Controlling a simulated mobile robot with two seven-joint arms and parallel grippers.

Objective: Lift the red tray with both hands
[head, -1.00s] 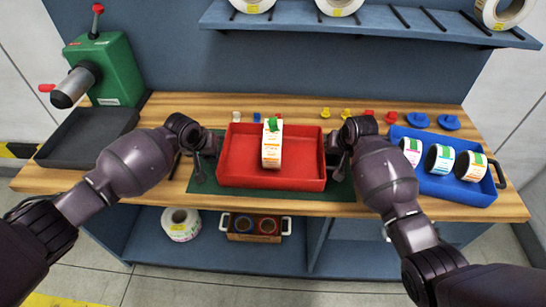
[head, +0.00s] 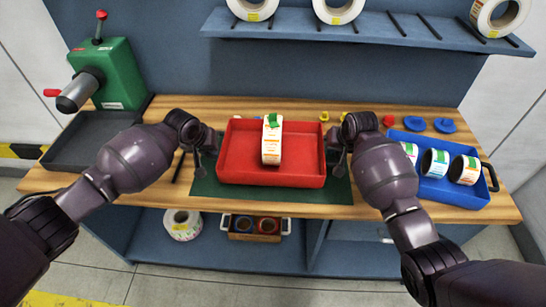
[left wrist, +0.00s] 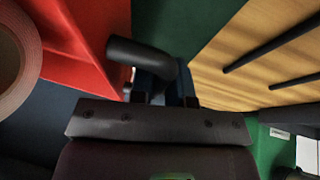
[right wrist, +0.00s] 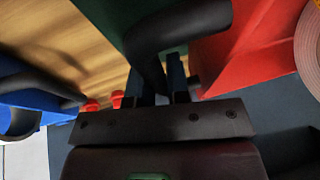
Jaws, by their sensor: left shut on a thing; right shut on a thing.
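The red tray (head: 270,181) is level above the dark green mat (head: 205,188), with a label roll (head: 272,145) standing upright in it. My left gripper (head: 209,150) is shut on the tray's black left handle, which shows in the left wrist view (left wrist: 135,52). My right gripper (head: 338,160) is shut on the black right handle, which shows in the right wrist view (right wrist: 190,25). The label roll carries a green tag and orange print. The fingertips are partly hidden by the handles in the wrist views.
A blue tray (head: 455,198) with several label rolls stands on the right of the wooden bench (head: 300,210). A green machine (head: 103,75) and a dark tray (head: 90,145) are on the left. A shelf (head: 390,33) with rolls hangs above the back.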

